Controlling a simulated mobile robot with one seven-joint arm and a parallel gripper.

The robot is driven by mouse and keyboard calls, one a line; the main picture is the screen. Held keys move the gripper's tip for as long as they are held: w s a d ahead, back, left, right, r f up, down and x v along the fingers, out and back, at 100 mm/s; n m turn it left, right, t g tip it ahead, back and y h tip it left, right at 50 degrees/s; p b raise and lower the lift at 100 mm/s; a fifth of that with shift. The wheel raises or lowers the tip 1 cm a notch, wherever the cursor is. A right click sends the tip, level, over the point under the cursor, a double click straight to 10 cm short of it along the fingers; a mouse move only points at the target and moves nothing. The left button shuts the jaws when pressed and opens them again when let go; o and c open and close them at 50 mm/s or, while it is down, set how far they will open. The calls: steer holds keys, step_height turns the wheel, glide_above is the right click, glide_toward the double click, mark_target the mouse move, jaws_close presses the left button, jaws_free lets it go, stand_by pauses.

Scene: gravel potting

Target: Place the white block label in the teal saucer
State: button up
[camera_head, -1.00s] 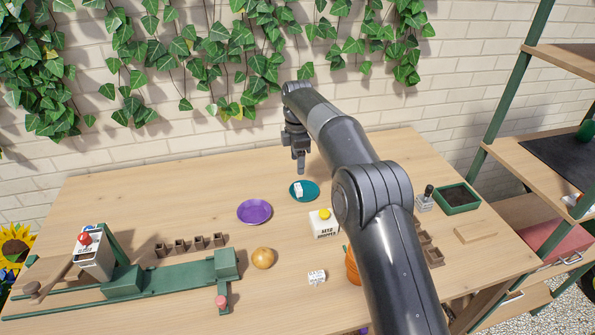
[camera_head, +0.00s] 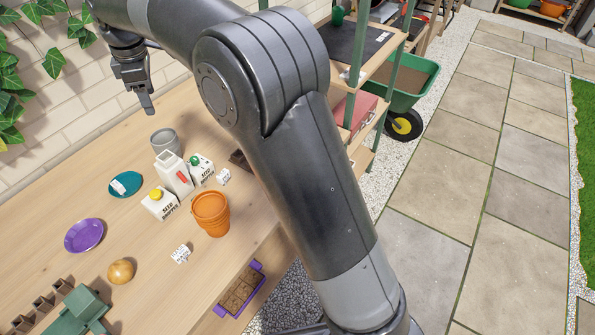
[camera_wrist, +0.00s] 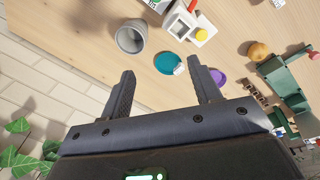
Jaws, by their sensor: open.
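The teal saucer (camera_head: 111,185) lies on the wooden table, and the white block label (camera_head: 119,187) rests inside it, lying in the dish. In the wrist view the teal saucer (camera_wrist: 163,66) shows beyond my fingers, with the white block label (camera_wrist: 179,68) near its edge. My gripper (camera_head: 147,107) is raised above the back of the table, apart from the saucer. In the wrist view my gripper (camera_wrist: 160,76) has its two fingers spread wide with nothing between them.
A grey pot (camera_head: 165,142), white hoppers (camera_head: 160,203), an orange pot (camera_head: 210,214) and a purple saucer (camera_head: 84,235) stand around the teal saucer. Another white block (camera_head: 181,254) lies near the front. A shelf rack (camera_head: 385,75) stands right of the table.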

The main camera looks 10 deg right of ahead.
steer(key=s+d+r+m+t, duration=0.1)
steer(key=s+d+r+m, duration=0.2)
steer(key=d, duration=0.5)
steer(key=s+d+r+m, duration=0.2)
steer(key=s+d+m, duration=0.1)
steer(key=s+d, duration=0.3)
steer(key=s+d+r+m+t, duration=0.1)
steer(key=s+d+r+m, duration=0.15)
steer(key=d, duration=0.65)
steer(key=s+d+f+m+t, duration=0.1)
steer(key=s+d+f+m, duration=0.3)
steer(key=s, duration=0.5)
steer(key=s+d+f+m+t, duration=0.1)
steer(key=s+d+f+m, duration=0.4)
steer(key=s, duration=0.5)
steer(key=d+m, duration=0.2)
steer(key=d, duration=0.1)
steer(key=shift+s+d+h, duration=0.3)
steer(key=shift+h, duration=0.1)
